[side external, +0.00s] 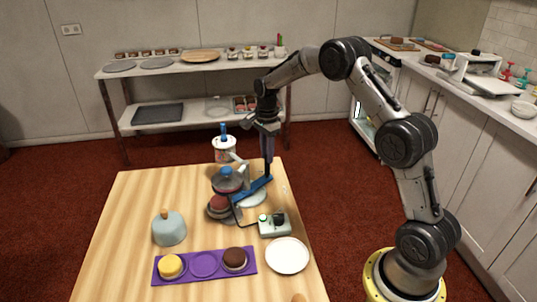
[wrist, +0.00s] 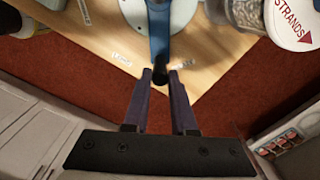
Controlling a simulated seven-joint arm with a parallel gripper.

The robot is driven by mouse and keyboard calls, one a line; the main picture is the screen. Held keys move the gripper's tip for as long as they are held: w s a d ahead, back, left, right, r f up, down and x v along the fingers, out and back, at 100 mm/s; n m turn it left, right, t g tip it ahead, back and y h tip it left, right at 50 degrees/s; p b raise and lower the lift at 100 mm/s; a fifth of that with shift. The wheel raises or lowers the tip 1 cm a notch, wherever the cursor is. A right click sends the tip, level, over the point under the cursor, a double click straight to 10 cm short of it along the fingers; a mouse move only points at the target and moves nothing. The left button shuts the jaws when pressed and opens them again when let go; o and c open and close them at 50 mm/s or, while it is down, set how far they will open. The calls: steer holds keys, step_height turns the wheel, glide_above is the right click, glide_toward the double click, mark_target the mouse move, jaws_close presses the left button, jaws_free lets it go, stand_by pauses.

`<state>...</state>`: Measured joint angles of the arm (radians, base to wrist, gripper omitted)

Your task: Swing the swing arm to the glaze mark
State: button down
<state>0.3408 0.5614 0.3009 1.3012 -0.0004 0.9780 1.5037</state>
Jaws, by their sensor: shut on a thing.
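The blue swing arm (side external: 252,189) reaches out from the turntable stand towards the right in the side view. In the wrist view the blue arm (wrist: 159,32) comes down from the top and ends in a dark knob (wrist: 160,76). My gripper (side external: 268,178) is at the arm's outer end, pointing down. In the wrist view my gripper (wrist: 160,78) has its fingers on both sides of the knob, shut on it.
A tub of strands (side external: 224,150) stands behind the stand. A control box (side external: 274,225), a white plate (side external: 287,256), a purple tray (side external: 205,265) with cakes and a pale blue dome (side external: 169,230) are in front. The table's right edge is close to my gripper.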

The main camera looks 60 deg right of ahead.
steer(key=shift+r, duration=0.1)
steer(key=shift+w+a, duration=0.1)
steer(key=shift+w, duration=1.4)
steer(key=shift+w, duration=0.3)
steer(key=c, duration=0.8)
jaws_free()
steer(key=shift+o, duration=0.2)
